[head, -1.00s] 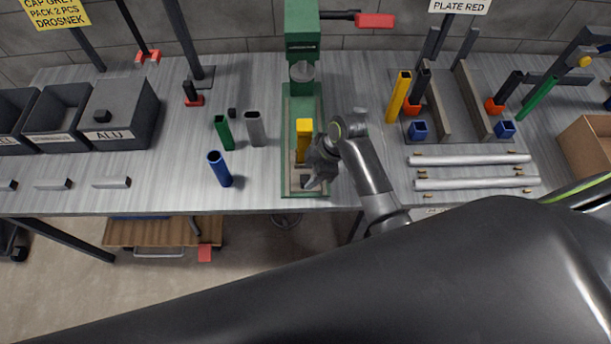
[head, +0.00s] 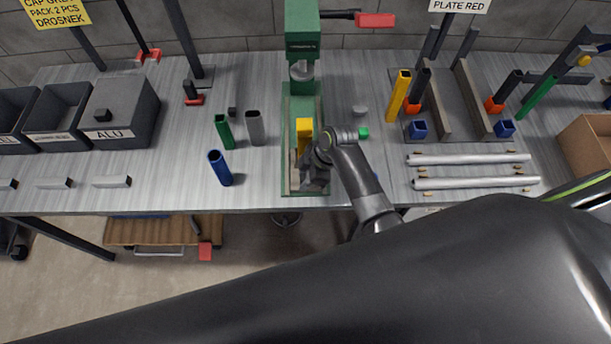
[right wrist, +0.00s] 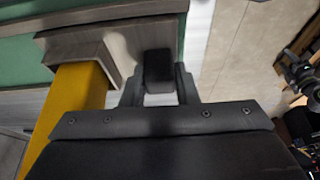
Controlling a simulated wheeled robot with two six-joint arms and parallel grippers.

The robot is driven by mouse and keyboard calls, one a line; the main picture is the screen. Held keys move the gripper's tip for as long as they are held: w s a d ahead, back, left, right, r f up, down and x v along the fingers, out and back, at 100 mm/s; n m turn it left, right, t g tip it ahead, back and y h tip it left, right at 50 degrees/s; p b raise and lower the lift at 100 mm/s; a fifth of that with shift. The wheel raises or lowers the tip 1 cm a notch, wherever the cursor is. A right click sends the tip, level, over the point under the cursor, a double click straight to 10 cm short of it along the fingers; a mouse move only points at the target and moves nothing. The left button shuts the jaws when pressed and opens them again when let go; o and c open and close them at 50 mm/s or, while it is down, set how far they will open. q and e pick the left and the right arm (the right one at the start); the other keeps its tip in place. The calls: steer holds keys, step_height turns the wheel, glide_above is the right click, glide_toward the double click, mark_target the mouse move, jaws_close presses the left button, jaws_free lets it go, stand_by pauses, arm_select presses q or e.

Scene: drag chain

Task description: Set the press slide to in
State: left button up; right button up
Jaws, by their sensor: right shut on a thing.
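The green press (head: 302,45) stands at the back middle of the bench, with its ram above a long green base. The grey-brown press slide (right wrist: 95,40) sits in the base, and a yellow profile (head: 304,128) stands in it. The yellow profile also shows in the right wrist view (right wrist: 72,108). My right gripper (head: 312,178) is at the front end of the base and hides much of the slide. In the right wrist view its fingers (right wrist: 158,88) are shut on the slide's black knob (right wrist: 157,66). My left gripper is out of view.
Green (head: 224,132), grey (head: 255,128) and blue (head: 220,168) profiles stand left of the press. Silver bars (head: 475,183) lie farther right. A red-handled lever (head: 375,20) extends from the press top.

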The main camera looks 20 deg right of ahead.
jaws_close()
steer(key=shift+w, duration=0.1)
steer(key=w+d+b, duration=0.1)
steer(key=w+b, duration=0.1)
steer(key=w, duration=0.2)
steer(key=w+d+b, duration=0.1)
steer(key=w+b, duration=0.2)
steer(key=w, duration=0.2)
steer(key=w+d+b, duration=0.2)
steer(key=w, duration=0.2)
steer(key=shift+w+f+b, duration=0.15)
steer(key=shift+w+b, duration=0.2)
steer(key=shift+b, duration=0.05)
steer(key=shift+w+d+b, duration=0.2)
steer(key=shift+w+b, duration=0.4)
steer(key=shift+w, duration=0.2)
steer(key=shift+r, duration=0.25)
steer(key=shift+w+r, duration=0.1)
steer(key=shift+w, duration=0.05)
